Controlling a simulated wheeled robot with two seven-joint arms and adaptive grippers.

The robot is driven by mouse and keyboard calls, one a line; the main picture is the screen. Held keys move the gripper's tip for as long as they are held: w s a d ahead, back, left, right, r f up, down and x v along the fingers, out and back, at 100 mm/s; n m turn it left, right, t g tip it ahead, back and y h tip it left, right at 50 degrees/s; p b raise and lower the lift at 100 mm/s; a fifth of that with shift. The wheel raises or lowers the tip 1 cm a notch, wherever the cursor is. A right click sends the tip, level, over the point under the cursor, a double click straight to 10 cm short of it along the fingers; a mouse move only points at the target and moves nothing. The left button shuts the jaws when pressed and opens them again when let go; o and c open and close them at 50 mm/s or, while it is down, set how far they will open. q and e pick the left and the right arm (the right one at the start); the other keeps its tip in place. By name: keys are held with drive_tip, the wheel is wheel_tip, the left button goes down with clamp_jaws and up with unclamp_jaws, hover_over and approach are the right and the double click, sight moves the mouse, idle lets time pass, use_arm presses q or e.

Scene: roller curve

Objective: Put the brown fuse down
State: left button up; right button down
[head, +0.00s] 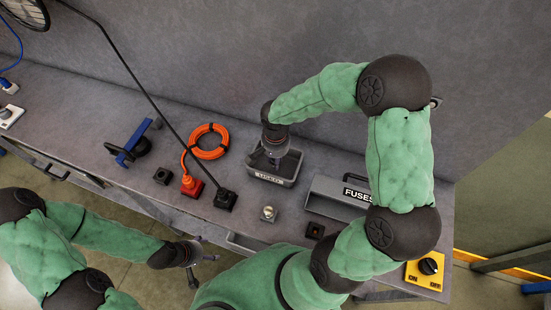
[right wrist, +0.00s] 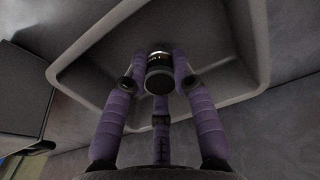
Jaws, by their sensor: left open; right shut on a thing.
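The fuse (right wrist: 159,76), dark with a pale metal band, is between the purple fingers of my right gripper (right wrist: 160,68) in the right wrist view. My right gripper is shut on it, above the inside of a grey tray. In the head view my right gripper (head: 274,155) points down into this labelled grey tray (head: 272,179), and the fuse is mostly hidden there. I cannot tell whether the fuse touches the tray floor. My left gripper (head: 196,254) is open and empty, off the front edge of the bench.
A grey box labelled FUSES (head: 335,207) stands right of the tray. A small silver-topped block (head: 268,213), black blocks, a red block (head: 191,186) and an orange coil (head: 209,141) lie nearby. A yellow box with a black knob (head: 426,270) is at the right end.

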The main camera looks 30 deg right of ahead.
drive_tip(key=shift+f, duration=0.25)
drive_tip(key=c, duration=1)
unclamp_jaws()
drive_tip(key=shift+r, duration=0.2)
drive_tip(key=shift+r+p, duration=0.6)
drive_tip(key=shift+p, duration=0.15)
wheel_tip(320, 180, up, 12)
drive_tip(key=shift+f+p, duration=0.2)
drive_tip(key=shift+p, duration=0.5)
